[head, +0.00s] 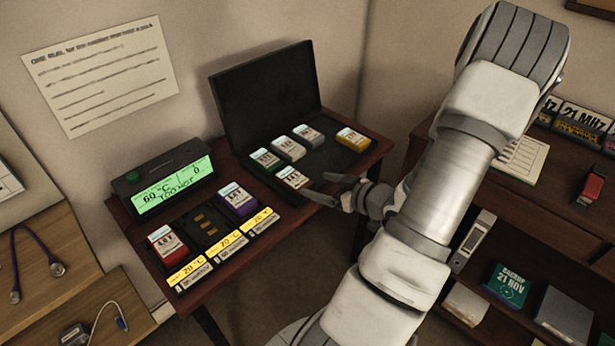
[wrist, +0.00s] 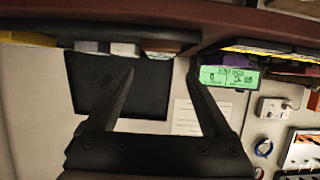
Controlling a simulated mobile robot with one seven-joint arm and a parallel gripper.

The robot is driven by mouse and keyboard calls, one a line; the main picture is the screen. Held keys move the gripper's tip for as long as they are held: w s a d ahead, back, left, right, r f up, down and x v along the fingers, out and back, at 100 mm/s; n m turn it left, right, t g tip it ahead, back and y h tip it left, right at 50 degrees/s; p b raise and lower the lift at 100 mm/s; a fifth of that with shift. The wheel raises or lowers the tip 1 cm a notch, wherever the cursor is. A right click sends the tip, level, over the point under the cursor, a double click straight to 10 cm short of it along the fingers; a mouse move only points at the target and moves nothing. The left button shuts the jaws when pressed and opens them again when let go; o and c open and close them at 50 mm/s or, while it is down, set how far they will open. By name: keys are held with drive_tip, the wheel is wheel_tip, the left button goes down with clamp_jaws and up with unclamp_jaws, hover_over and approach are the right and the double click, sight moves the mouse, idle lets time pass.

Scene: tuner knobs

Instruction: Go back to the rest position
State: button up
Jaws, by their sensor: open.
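My gripper (head: 326,188) is open and empty in the head view, at the front edge of the small table, close to a white block with an orange label (head: 293,178). In the wrist view my gripper (wrist: 163,78) shows two dark fingers spread apart with nothing between them. The wrist picture appears upside down. The black open case (wrist: 92,85) is beyond the fingers there, and the green-lit display (wrist: 228,77) is to their right. No marked rest position is visible.
The small table holds the display box (head: 172,183), a dark tray with a red block (head: 166,243) and a purple block (head: 237,201), and the open case (head: 265,88) with several blocks, one yellow (head: 352,139). A shelf desk (head: 545,190) stands right of my arm.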

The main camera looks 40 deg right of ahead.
drive_tip(key=shift+v, duration=0.75)
